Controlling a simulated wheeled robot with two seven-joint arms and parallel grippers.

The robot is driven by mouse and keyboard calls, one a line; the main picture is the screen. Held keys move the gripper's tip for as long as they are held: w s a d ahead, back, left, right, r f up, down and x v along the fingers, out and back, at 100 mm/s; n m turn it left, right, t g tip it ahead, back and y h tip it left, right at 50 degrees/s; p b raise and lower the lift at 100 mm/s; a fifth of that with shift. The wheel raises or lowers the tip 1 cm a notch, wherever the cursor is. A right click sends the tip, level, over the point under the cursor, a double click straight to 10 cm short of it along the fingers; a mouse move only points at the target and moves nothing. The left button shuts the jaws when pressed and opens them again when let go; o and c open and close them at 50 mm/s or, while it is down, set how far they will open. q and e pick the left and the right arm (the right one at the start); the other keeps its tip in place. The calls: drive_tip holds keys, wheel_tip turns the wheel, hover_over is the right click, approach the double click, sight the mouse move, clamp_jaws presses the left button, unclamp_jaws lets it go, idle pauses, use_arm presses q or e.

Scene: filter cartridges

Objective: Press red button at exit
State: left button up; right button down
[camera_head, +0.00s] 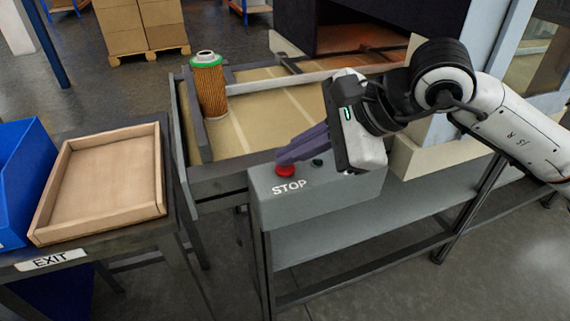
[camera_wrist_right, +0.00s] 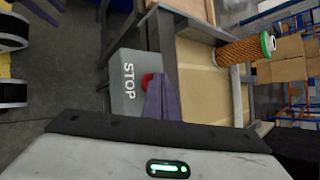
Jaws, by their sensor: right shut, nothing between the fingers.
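The red button (camera_head: 285,170) is on top of a grey box (camera_head: 318,196) marked STOP, at the near end of the conveyor. My right gripper (camera_head: 282,158) is shut and empty, with its purple fingertips right over the button. I cannot tell whether the fingertips touch it. In the right wrist view the red button (camera_wrist_right: 149,80) shows beside the purple fingers (camera_wrist_right: 160,98), partly hidden by them. A small dark green button (camera_head: 317,162) sits to its right on the same box. My left gripper is not in view.
An orange filter cartridge (camera_head: 208,88) with a green rim stands upright on the conveyor (camera_head: 262,112). An empty wooden tray (camera_head: 105,182) lies on the table marked EXIT (camera_head: 52,260), beside a blue bin (camera_head: 22,170). Boxes on a pallet (camera_head: 140,25) stand behind.

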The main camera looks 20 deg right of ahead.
sight(293, 170)
drive_tip(key=shift+r, duration=0.55)
drive_tip(key=shift+r+p, duration=1.75)
drive_tip(key=shift+r, duration=0.85)
drive_tip(key=shift+f, duration=0.1)
